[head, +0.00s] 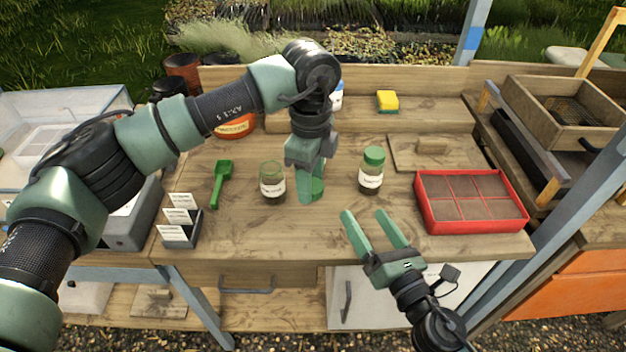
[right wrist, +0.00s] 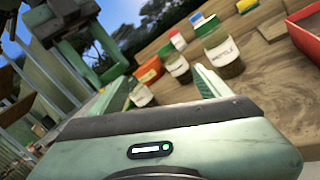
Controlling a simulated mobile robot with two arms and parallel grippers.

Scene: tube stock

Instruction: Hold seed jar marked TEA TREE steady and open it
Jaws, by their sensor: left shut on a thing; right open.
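Labelled jars also show in the right wrist view (right wrist: 224,60); I cannot make out TEA TREE on any.
A red divided tray (head: 430,210) is at the right. A green scoop (head: 221,180) and a card holder (head: 182,240) are at the left. A yellow sponge (head: 387,101) and an orange pot (head: 236,127) are behind. The bench front between card holder and right gripper is clear.

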